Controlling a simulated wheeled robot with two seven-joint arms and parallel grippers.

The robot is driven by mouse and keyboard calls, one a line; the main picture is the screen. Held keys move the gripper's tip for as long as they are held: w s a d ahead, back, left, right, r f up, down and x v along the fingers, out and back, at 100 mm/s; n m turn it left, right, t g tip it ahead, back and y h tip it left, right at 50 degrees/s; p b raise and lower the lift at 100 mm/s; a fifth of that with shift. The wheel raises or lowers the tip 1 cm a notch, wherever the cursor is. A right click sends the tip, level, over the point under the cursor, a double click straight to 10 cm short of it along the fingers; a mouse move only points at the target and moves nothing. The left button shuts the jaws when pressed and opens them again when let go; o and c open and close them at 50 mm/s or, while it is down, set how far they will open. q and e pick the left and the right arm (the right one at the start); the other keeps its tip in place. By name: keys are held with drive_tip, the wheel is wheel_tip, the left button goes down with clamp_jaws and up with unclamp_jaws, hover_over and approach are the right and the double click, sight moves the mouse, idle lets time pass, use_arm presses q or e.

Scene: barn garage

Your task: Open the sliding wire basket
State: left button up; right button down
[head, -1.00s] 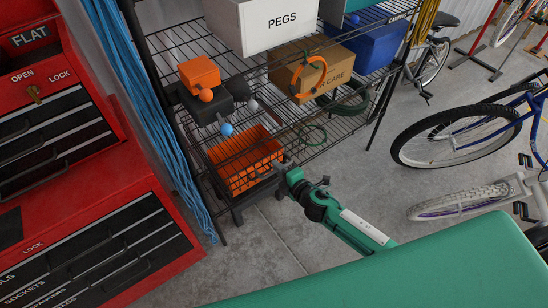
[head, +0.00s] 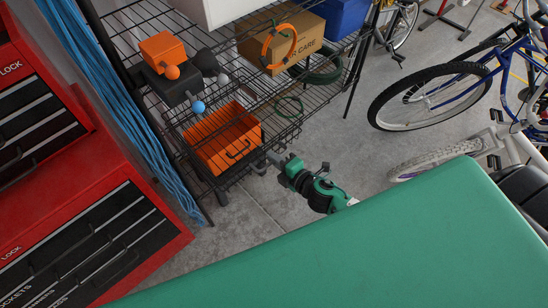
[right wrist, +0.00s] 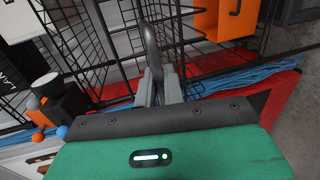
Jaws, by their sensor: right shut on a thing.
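The black wire basket (head: 203,178) is low on the black wire rack in the head view, with an orange bin (head: 223,139) in or just above it. My right gripper (head: 272,160) is at the basket's front right side, low beside the rack. In the right wrist view its grey fingers (right wrist: 159,88) are closed around a dark grey curved bar (right wrist: 151,45), which looks like the basket handle. Black wire mesh lies directly beyond the fingers. How far the basket stands out from the rack is hard to tell. My left gripper is not in view.
A red tool chest (head: 150,215) stands left of the rack, with a blue cable bundle (head: 125,110) between. Several shelf items, including an orange box (head: 162,46) and a cardboard box (head: 302,38), sit above. A bicycle (head: 440,95) is at the right; concrete floor (head: 330,160) is clear between.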

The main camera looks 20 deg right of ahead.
drive_tip(key=c, duration=1.7)
unclamp_jaws()
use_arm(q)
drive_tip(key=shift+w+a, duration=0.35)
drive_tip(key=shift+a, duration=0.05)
use_arm(e)
drive_tip(key=shift+o, duration=0.3)
